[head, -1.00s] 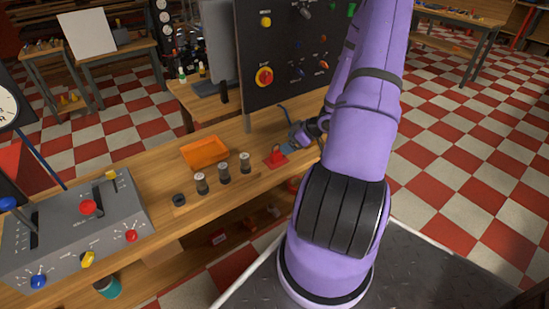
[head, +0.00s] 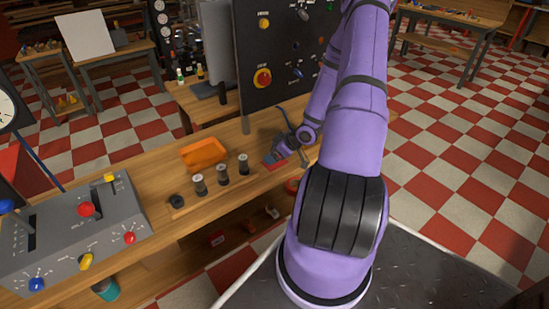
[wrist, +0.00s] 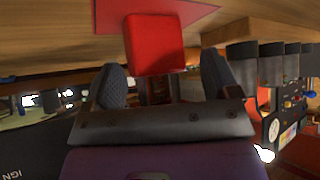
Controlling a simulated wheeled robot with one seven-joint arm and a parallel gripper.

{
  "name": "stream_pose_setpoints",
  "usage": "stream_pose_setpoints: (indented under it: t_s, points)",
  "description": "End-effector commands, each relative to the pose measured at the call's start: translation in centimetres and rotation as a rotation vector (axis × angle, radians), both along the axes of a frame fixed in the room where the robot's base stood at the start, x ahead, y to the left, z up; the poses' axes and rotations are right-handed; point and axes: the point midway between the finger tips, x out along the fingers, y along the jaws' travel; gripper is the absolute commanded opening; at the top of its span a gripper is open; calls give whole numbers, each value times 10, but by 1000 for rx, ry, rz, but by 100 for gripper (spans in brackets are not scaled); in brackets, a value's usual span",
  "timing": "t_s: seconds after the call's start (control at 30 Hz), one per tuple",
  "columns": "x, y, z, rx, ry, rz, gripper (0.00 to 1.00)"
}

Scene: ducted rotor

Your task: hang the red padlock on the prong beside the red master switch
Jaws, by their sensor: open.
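The red padlock (wrist: 154,44) shows in the wrist view as a red block over a flat red mat (wrist: 112,14). My gripper (wrist: 160,68) is open, with one dark finger on each side of the block and gaps between. In the head view my gripper (head: 276,152) is low over the bench at the red mat (head: 273,164) and hides most or all of the padlock. The red master switch (head: 262,78), a red knob on a yellow plate, is on the dark upright panel (head: 285,92). I cannot make out the prong.
An orange tray (head: 204,153) and several dark cylinders with light tops (head: 222,174) stand left of my gripper on the wooden bench (head: 150,168). A grey control box (head: 75,232) is at the bench's left end. The panel rises behind my gripper.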

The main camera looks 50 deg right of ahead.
Motion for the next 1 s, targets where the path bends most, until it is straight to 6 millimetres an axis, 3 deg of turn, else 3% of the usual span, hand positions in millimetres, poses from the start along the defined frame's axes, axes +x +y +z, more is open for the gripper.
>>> stream_pose_setpoints:
  t_s: [0.03,0.23,0.67,1.0]
  points:
    - [0,0,0,0,0,0,75]
    - [0,0,0,0,0,0,29]
    - [0,0,5,0,-1,1,28]
    - [-6,-3,38,-2,0,-2,28]
